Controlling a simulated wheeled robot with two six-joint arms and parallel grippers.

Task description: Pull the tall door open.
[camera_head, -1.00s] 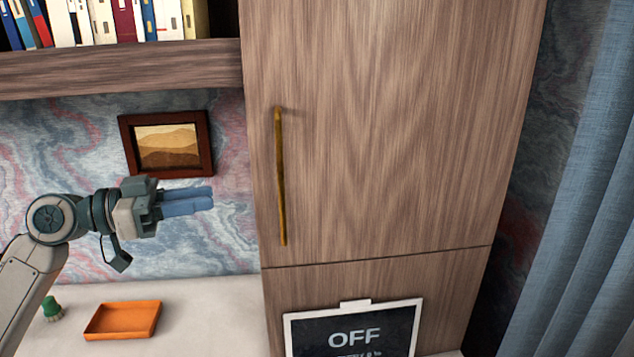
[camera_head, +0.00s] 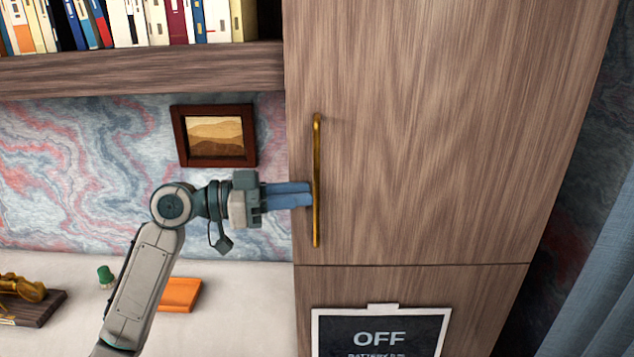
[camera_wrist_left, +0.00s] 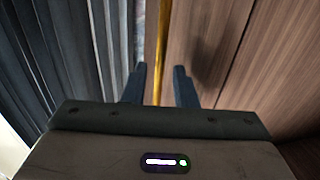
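The tall door (camera_head: 450,130) is brown wood-grain and looks shut. Its long, thin brass handle (camera_head: 316,150) runs upright near the door's left edge. My left gripper (camera_head: 312,194) comes in from the left, with its blue fingertips at the lower half of the handle. In the left wrist view the fingers (camera_wrist_left: 160,86) stand apart, and the handle (camera_wrist_left: 163,35) runs up the picture between them, with a gap on each side. Whether the handle lies fully between the fingertips in depth, I cannot tell. My right gripper is not in view.
A shelf (camera_head: 140,70) with books and a framed picture (camera_head: 215,136) are left of the door. Below, an orange tray (camera_head: 180,294) and a green-topped object (camera_head: 105,276) sit on the pale desk. A curtain (camera_head: 590,300) hangs right.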

